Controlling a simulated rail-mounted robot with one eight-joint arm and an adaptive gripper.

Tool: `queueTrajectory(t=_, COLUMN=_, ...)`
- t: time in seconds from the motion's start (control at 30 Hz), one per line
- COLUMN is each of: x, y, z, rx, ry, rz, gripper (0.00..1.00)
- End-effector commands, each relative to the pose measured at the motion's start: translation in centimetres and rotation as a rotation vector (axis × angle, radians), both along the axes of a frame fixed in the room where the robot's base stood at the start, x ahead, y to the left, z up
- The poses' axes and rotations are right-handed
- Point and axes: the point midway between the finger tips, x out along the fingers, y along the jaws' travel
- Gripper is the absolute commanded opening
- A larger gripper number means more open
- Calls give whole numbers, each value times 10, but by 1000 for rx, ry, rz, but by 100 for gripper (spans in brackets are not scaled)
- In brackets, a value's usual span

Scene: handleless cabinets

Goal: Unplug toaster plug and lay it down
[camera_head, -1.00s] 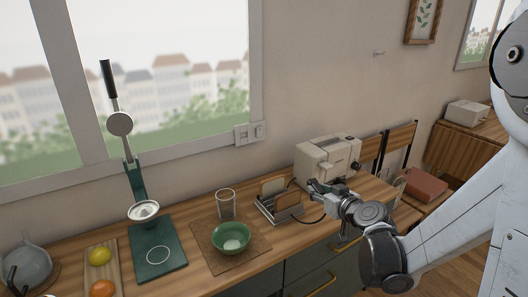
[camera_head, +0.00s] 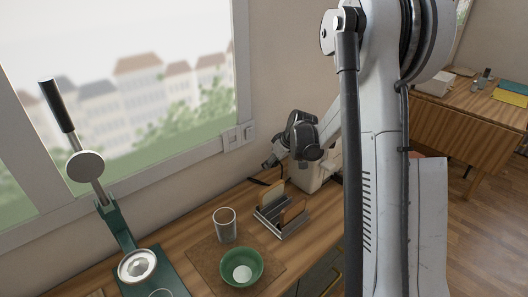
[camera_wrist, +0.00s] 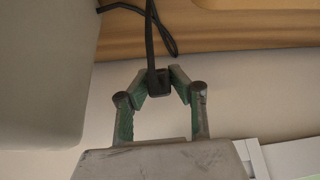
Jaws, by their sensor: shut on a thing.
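My gripper (camera_head: 268,163) is up by the wall, left of the toaster and below the wall outlet. In the wrist view its fingertips (camera_wrist: 160,82) are closed on a small black plug (camera_wrist: 159,80). The black cord (camera_wrist: 150,32) runs from the plug down to the counter and loops there. The toaster (camera_head: 312,178) is cream and mostly hidden behind my arm; its pale side (camera_wrist: 42,65) fills the left of the wrist view. The wall outlet (camera_head: 233,138) is beside the window, apart from the gripper.
A toast rack (camera_head: 280,222) with bread stands just below the gripper on the counter. A glass (camera_head: 225,225) and a green bowl (camera_head: 241,267) are on a brown mat. A green press (camera_head: 115,228) is farther left. My arm blocks the counter's right part.

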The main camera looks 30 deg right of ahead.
Motion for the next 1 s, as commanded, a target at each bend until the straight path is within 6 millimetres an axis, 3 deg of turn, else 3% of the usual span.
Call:
queueTrajectory(t=0.1, x=-3, y=-11, z=-1, rx=-11, ry=29, rz=-7, gripper=0)
queueTrajectory(t=0.37, x=-3, y=-13, z=-10, rx=-13, ry=33, rz=-7, gripper=0)
queueTrajectory(t=1.0, x=-3, y=-12, z=-61, rx=-12, ry=31, rz=-7, gripper=0)
